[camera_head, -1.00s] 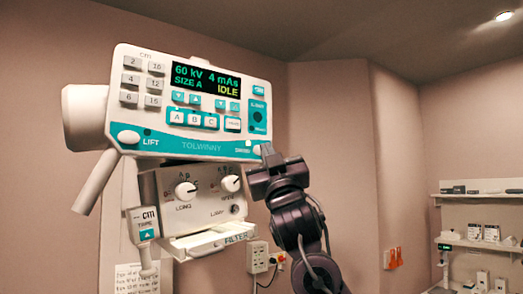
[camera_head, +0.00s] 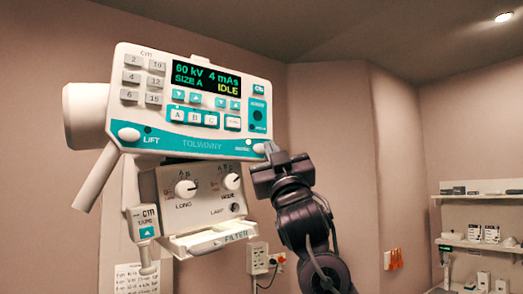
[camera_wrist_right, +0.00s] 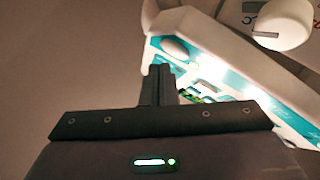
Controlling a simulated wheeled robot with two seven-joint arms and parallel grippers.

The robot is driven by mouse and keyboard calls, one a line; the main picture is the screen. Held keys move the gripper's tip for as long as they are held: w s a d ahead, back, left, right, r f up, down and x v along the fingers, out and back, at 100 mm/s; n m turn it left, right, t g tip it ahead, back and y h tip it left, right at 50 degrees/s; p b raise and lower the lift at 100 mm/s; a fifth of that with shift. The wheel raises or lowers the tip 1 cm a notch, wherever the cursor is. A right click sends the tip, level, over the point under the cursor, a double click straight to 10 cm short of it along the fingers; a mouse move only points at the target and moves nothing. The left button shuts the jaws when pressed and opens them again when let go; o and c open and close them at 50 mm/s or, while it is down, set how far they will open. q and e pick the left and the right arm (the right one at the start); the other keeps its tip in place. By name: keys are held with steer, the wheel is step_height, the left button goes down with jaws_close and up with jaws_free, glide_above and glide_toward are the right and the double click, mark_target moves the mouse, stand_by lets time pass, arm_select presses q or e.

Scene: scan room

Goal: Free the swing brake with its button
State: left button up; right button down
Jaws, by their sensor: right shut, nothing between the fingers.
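The white and teal control panel (camera_head: 190,147) of the X-ray head faces me, and its display reads IDLE. The white swing button (camera_head: 259,148) is at the panel's lower right end, beside its label. A small light (camera_head: 249,142) next to it looks bright. My right gripper (camera_head: 268,148) is shut and empty, its tips at the button's right side; I cannot tell whether they touch. In the right wrist view the shut fingers (camera_wrist_right: 160,85) point at the panel's end, with a white oval button (camera_wrist_right: 175,48) just past the tips. My left gripper is not in view.
The lift button (camera_head: 129,134) is at the panel's left end. A wall socket (camera_head: 257,258) and shelves (camera_head: 480,197) are behind. Open space lies right of my arm.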

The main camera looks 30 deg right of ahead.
steer(key=s+b, duration=0.1)
steer(key=s, duration=0.4)
steer(key=shift+d+b, duration=0.2)
steer(key=shift+b, duration=0.1)
stand_by(0.8)
